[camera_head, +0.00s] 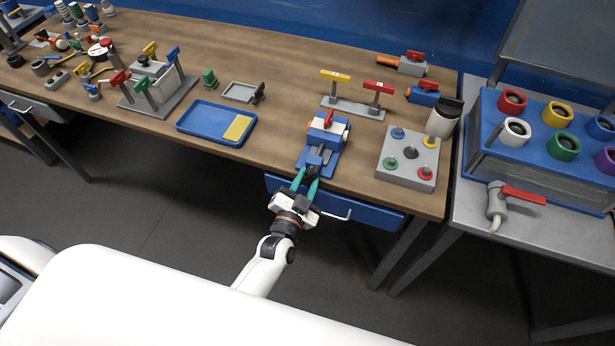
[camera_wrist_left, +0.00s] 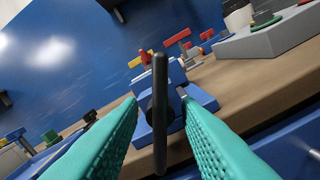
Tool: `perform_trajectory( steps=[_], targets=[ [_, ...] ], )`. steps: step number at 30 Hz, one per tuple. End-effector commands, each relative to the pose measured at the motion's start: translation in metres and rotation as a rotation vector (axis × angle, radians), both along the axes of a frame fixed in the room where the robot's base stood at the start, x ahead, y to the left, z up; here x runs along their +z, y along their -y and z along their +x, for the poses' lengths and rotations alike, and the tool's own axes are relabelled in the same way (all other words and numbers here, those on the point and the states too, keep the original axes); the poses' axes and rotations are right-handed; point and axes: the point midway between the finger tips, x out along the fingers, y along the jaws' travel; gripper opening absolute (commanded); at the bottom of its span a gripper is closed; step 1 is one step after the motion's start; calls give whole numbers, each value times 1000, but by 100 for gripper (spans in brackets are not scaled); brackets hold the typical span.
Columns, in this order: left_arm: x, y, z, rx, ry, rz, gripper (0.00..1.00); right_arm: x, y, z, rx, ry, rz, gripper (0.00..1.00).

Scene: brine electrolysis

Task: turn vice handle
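The blue vice (camera_head: 325,140) stands at the front edge of the wooden workbench and also shows in the left wrist view (camera_wrist_left: 198,101). Its handle is a dark bar (camera_wrist_left: 160,80), upright in the left wrist picture. My left gripper (camera_head: 307,176) has teal fingers and is in front of the vice. In the left wrist view its fingers (camera_wrist_left: 160,100) stand apart on either side of the bar, with a visible gap on each side. In the head view the handle is small and partly hidden by the fingers. My right gripper is not in view.
A grey block with coloured knobs (camera_head: 410,147) sits right of the vice. A blue tray (camera_head: 190,122) lies to its left. A stand with yellow and red handles (camera_head: 352,107) is behind. A blue drawer front (camera_head: 375,214) with a handle is under the bench edge.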

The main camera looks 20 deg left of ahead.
Motion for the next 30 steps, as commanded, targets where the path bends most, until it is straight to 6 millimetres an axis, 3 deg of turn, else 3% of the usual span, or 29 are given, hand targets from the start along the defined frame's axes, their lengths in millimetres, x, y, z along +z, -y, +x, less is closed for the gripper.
perform_trajectory(
  steps=[11, 17, 30],
  targets=[
    [0, 0, 7, 0, 0, 0, 31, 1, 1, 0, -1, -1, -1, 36],
    [0, 0, 6, 0, 0, 0, 0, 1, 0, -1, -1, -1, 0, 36],
    [0, 0, 6, -1, -3, -59, 0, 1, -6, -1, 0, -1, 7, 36]
  ],
)
